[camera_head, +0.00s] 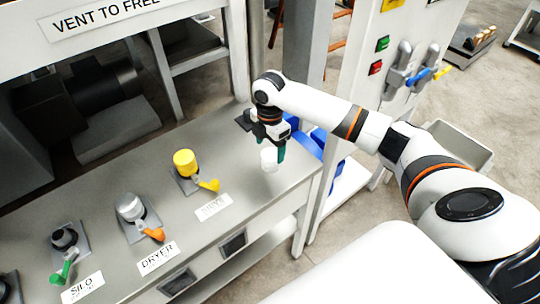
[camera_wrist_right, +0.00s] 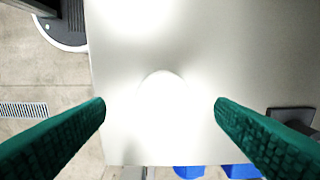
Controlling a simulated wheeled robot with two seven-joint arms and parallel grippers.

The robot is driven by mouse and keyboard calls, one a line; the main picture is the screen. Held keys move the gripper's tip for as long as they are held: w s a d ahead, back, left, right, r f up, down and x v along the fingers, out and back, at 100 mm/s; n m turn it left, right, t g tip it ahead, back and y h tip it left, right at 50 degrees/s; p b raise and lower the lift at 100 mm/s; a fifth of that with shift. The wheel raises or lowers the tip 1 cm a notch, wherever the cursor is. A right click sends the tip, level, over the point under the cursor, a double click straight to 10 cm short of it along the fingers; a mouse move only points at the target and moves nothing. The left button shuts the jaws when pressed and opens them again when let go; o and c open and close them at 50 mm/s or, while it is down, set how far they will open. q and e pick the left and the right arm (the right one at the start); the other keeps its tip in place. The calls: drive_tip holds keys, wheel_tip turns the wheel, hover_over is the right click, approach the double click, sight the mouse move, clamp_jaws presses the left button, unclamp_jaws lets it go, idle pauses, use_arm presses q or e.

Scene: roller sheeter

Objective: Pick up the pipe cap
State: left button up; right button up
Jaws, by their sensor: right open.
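The pipe cap (camera_head: 268,160) is a small white cylinder near the right end of the grey bench top. In the right wrist view it is a pale round shape (camera_wrist_right: 163,92), faint against the bright surface, centred between the fingers. My right gripper (camera_head: 274,148) points down at the cap, with a green finger just to its right in the head view. Its two green fingers (camera_wrist_right: 160,106) are spread wide, with a gap on each side of the cap. How far the fingertips reach down beside the cap is hard to tell. My left gripper is not in view.
A yellow-capped valve (camera_head: 185,163), a silver valve (camera_head: 131,207) and a dark valve (camera_head: 64,239) stand left of the cap along the bench (camera_head: 240,222). Blue items (camera_head: 308,142) lie beyond the bench's right edge. A post (camera_head: 240,60) rises behind.

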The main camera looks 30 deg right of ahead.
sight(271, 154)
drive_tip(key=shift+w+f, duration=0.15)
drive_tip(key=shift+f, duration=0.55)
drive_tip(key=f, duration=0.2)
drive_tip(key=f+p, duration=0.1)
drive_tip(key=f, duration=0.1)
drive_tip(key=shift+d+f, duration=0.2)
drive_tip(key=shift+f, duration=0.3)
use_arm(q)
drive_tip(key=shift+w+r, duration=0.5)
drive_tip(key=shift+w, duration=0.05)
use_arm(e)
drive_tip(key=c, duration=1.1)
